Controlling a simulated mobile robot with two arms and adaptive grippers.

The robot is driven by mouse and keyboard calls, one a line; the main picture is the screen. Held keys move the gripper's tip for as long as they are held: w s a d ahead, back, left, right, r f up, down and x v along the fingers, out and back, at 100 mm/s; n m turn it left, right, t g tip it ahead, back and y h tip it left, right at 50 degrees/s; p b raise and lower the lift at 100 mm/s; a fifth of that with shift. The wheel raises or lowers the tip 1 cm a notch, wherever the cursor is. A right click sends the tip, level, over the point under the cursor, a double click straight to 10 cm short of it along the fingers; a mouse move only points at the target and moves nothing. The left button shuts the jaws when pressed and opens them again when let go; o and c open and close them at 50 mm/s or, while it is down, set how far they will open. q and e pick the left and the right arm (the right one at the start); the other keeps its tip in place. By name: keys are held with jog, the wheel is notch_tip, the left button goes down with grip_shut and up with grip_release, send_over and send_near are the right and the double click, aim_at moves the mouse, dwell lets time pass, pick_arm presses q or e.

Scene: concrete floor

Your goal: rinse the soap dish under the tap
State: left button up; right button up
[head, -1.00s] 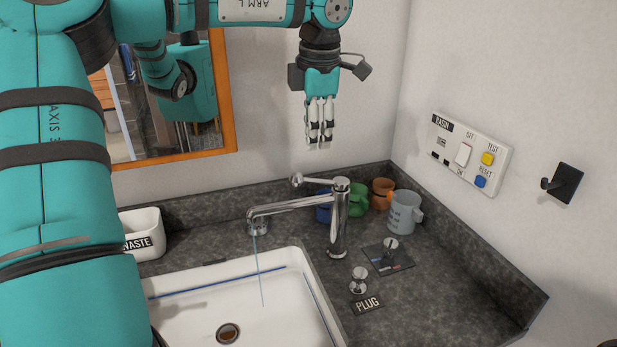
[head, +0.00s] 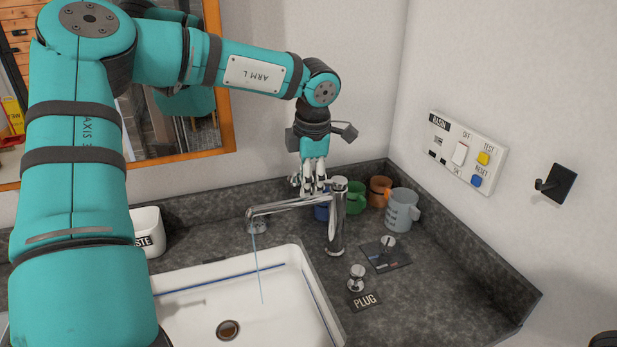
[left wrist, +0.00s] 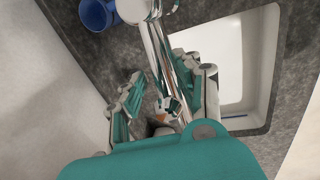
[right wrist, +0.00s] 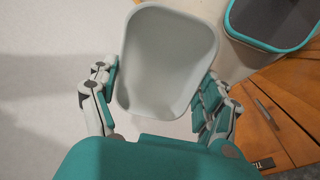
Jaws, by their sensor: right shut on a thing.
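The chrome tap (head: 337,220) stands behind the right side of the white basin (head: 215,275), and a thin stream of water (head: 258,265) falls from its spout into it. My left gripper (head: 313,188) is over the tap's top lever. In the left wrist view its open fingers (left wrist: 170,82) are apart on either side of the tap's chrome parts (left wrist: 158,45); I cannot tell whether they touch. In the right wrist view my right gripper (right wrist: 160,78) is shut on a pale grey, rounded dish, the soap dish (right wrist: 165,55). The right gripper and dish are outside the head view.
Blue, green, orange and grey mugs (head: 401,212) stand behind and right of the tap. A plug knob (head: 357,278) and a small plate with a knob (head: 386,248) are on the dark counter. A white waste bin (head: 148,232) stands left. Wooden fronts (right wrist: 285,125) show in the right wrist view.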

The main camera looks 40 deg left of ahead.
pick_arm(q)
jog(key=shift+d, duration=0.1)
grip_shut()
jog(key=shift+r, duration=0.1)
jog(key=shift+w, duration=0.1)
jog(key=shift+w+r+g+b, duration=0.15)
jog(key=shift+r+g+b, duration=0.05)
jog(key=shift+g+b, duration=0.15)
grip_release()
jog(key=shift+s, duration=0.25)
jog(key=shift+w+r, duration=0.1)
jog(key=shift+r, duration=0.35)
notch_tip(320, 180, up, 11)
jog(key=d, duration=0.2)
jog(key=shift+s, duration=0.4)
